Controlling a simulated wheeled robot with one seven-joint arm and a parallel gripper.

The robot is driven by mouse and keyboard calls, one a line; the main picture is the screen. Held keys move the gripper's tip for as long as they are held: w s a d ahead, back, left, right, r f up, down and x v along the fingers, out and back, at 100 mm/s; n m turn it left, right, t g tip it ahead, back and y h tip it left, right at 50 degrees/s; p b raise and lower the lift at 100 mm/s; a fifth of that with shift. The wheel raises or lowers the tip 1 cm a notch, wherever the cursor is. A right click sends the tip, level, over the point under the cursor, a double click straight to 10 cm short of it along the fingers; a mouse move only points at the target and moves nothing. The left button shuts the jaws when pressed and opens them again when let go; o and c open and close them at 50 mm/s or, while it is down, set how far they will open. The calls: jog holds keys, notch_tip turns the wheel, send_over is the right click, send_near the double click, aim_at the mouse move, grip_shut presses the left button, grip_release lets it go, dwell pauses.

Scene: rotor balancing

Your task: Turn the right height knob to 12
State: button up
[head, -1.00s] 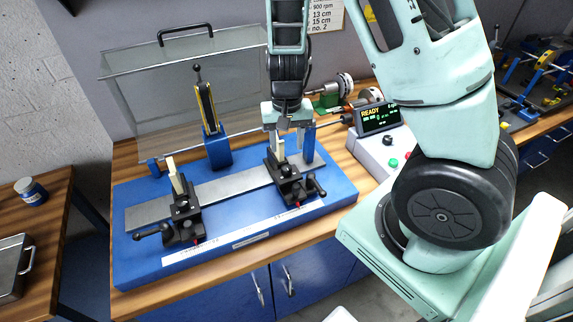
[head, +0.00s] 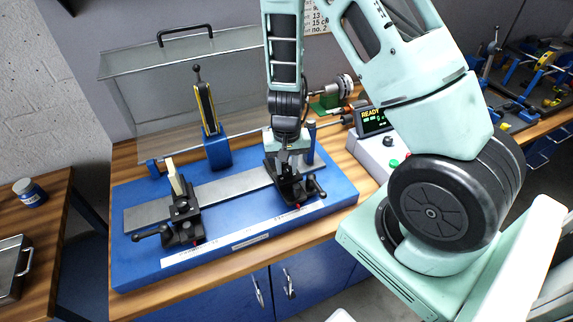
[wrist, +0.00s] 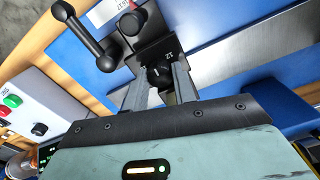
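The right support (head: 287,190) is a black block on the blue balancing base. In the wrist view its black height knob (wrist: 158,75) sits beside a white 12 mark (wrist: 169,57). A small light line shows on the knob, but its exact setting is hard to read. My gripper (wrist: 166,82) points down over the right support, its two grey fingers apart, one on each side of the knob. Whether they touch the knob I cannot tell. In the head view the gripper (head: 284,162) hides the knob. The left support (head: 181,218) stands apart with a pale upright piece.
The blue base (head: 140,268) lies on a wooden bench. A black-handled clamp lever (wrist: 85,35) juts from the right support close to my gripper. A clear guard (head: 150,95) stands open behind. A control box with a READY display (head: 375,119) is to the right.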

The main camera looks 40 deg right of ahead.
aim_at(287, 168)
jog(key=shift+c, duration=0.7)
jog(key=shift+m, duration=1.5)
jog(key=o, duration=1)
notch_tip(287, 168, up, 18)
jog(key=p, duration=0.1)
jog(key=shift+f, duration=0.25)
